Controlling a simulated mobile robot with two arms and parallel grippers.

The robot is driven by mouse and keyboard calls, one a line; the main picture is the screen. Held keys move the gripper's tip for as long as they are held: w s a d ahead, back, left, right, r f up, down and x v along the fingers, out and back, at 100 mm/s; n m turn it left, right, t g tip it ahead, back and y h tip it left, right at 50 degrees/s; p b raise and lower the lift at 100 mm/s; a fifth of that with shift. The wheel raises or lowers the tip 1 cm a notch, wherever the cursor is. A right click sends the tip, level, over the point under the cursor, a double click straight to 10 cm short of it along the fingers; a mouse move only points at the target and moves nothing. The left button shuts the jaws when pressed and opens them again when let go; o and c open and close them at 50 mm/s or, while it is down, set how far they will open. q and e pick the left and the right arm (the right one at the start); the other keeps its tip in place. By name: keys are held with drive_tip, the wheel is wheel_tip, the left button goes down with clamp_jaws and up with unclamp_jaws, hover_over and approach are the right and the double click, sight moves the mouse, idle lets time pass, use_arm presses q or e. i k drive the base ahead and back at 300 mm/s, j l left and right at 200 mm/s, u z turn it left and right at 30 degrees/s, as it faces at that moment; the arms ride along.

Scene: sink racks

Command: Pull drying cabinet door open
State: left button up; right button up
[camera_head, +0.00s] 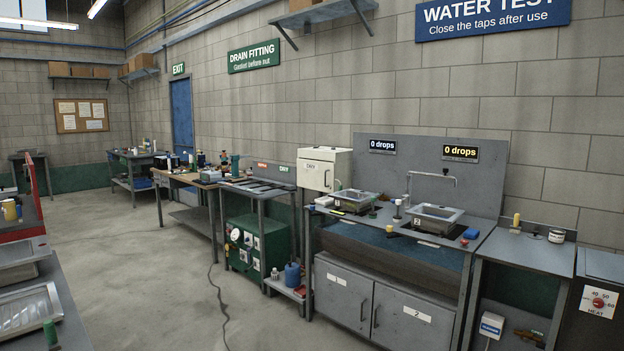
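A cream box-shaped cabinet (323,170) stands against the wall at the left end of the sink bench. Its front door looks shut, with a dark upright handle (326,180) and a small label too small to read surely. A dark cabinet (603,268) at the right edge carries a white plate marked HEAT with a red dial (598,302); it is cut off by the frame and no door handle shows. I cannot tell for certain which one is the drying cabinet. Neither of my grippers is in view.
The sink bench (385,225) holds two basins and has grey doors below. A side table (525,250) stands to its right. A green unit (257,245) stands left of it. A cable (220,305) lies on the floor. The floor at centre left (140,260) is clear.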

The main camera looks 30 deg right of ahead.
sight(318, 176)
drive_tip(key=i+l+z, duration=0.25)
drive_tip(key=l, duration=0.2)
drive_tip(key=i+l+z, duration=0.4)
drive_tip(key=i+l, duration=0.15)
drive_tip(key=i, duration=0.15)
drive_tip(key=i+l+z, duration=0.1)
drive_tip(key=i+l, duration=0.15)
drive_tip(key=i, duration=0.2)
drive_tip(key=i+l+z, duration=0.1)
drive_tip(key=i, duration=0.35)
drive_tip(key=i+u, duration=0.3)
drive_tip(key=i, duration=0.4)
drive_tip(key=i+l+u, duration=0.15)
drive_tip(key=i+u, duration=0.15)
drive_tip(key=i, duration=0.4)
